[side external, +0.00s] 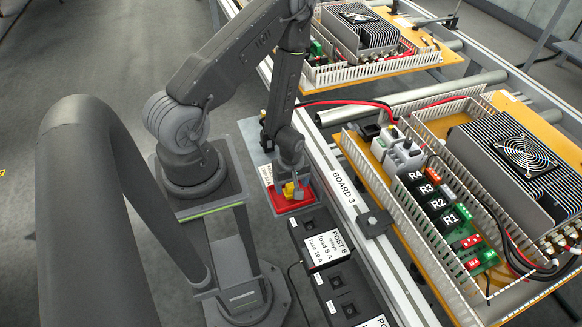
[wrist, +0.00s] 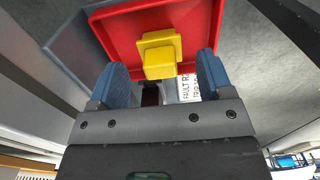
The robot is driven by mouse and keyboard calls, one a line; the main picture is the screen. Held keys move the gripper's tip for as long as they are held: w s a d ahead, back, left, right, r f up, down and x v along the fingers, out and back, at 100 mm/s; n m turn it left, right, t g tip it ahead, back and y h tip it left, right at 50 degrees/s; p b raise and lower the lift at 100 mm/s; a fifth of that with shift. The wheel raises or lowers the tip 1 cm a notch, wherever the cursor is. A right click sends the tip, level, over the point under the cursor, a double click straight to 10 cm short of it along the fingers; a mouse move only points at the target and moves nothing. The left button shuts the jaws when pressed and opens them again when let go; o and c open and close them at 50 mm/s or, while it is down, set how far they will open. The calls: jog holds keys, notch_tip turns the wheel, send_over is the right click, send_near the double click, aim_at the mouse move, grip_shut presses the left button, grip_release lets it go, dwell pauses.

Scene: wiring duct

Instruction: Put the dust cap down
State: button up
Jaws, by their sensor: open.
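The yellow dust cap (wrist: 159,53) is in the red tray (wrist: 105,30), close to the tray's near edge in the wrist view. My gripper (wrist: 163,72) is open, with one blue fingertip on each side of the cap and a gap between cap and fingers. Part of the cap is hidden by my gripper there. I cannot tell whether the cap's underside rests fully on the tray floor.
A white label (wrist: 188,88) lies beside the tray. Black boxes marked POST 8 (side external: 325,246) stand in front of it. The rail marked BOARD 3 (side external: 350,190) runs to the right, with a wooden board (side external: 412,238) carrying relays, ducts and a finned fan unit (side external: 520,150) beyond.

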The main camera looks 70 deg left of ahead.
notch_tip(320, 180, up, 10)
notch_tip(320, 180, up, 10)
jog(key=m+t, duration=0.2)
jog(key=m, duration=0.3)
send_over(292, 185)
jog(key=w+d, duration=0.2)
jog(key=w, duration=0.2)
notch_tip(292, 185, up, 7)
jog(key=d+m, duration=0.2)
jog(key=m, duration=0.1)
jog(key=s+d+r+m+t, duration=0.1)
jog(key=s+d+r+m, duration=0.1)
jog(key=r, duration=0.3)
jog(key=s+d+r+m+t, duration=0.1)
jog(key=s+d+r+m, duration=0.1)
jog(key=r, duration=0.4)
jog(key=s+d+r+m+t, duration=0.1)
jog(key=s+d+r+m, duration=0.2)
jog(key=r+m, duration=0.2)
jog(key=shift+s+r+m+t, duration=0.15)
jog(key=shift+s+m+t, duration=0.15)
jog(key=shift+m, duration=0.2)
